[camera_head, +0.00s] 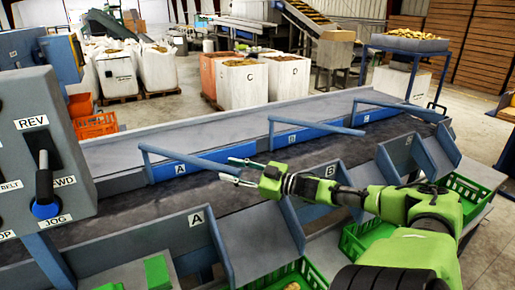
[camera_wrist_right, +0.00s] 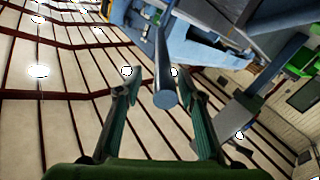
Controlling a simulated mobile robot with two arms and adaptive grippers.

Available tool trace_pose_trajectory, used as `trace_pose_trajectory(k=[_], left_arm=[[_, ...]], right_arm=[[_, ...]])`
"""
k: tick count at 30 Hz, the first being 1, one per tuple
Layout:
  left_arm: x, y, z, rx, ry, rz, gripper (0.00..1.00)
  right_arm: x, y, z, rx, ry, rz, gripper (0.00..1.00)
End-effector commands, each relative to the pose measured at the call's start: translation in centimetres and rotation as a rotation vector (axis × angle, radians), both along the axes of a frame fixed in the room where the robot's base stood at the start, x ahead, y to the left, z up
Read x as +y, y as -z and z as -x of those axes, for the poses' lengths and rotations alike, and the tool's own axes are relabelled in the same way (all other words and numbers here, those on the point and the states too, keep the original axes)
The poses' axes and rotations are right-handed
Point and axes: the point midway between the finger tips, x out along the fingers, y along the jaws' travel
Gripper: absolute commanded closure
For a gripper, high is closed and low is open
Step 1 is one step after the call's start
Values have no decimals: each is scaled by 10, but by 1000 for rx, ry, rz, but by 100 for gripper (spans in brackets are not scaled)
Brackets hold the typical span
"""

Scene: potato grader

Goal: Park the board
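Blue diverter boards cross the dark belt (camera_head: 150,205). The nearest board (camera_head: 195,162), by the blue side panel labelled A (camera_head: 178,170), runs from the far rail towards my right gripper (camera_head: 236,171). The gripper is open, its two fingers around or close to the board's free end. In the right wrist view a round blue bar end (camera_wrist_right: 165,98) shows between the spread fingers (camera_wrist_right: 151,72), with gaps on both sides. I cannot tell if it touches either one. A second board (camera_head: 315,126) and a third (camera_head: 400,106) lie further right. My left gripper is out of view.
A grey control box with a REV/JOG lever (camera_head: 45,185) stands at the left. Grey chutes (camera_head: 255,240) and green crates (camera_head: 365,238) line the near side. Bulk bags (camera_head: 243,85) stand behind the grader.

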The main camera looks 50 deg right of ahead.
Motion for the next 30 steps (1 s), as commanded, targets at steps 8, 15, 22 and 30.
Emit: trace_pose_trajectory(k=[8, 15, 22, 30], left_arm=[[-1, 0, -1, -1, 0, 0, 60], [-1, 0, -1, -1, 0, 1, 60], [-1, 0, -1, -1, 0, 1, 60], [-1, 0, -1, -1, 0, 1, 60]], right_arm=[[-6, 2, 27, 3, 1, -1, 64], [-15, 1, 57, 2, 4, -1, 64], [-21, 0, 80, 1, 3, 0, 64], [-22, 0, 85, 0, 2, 0, 64]])
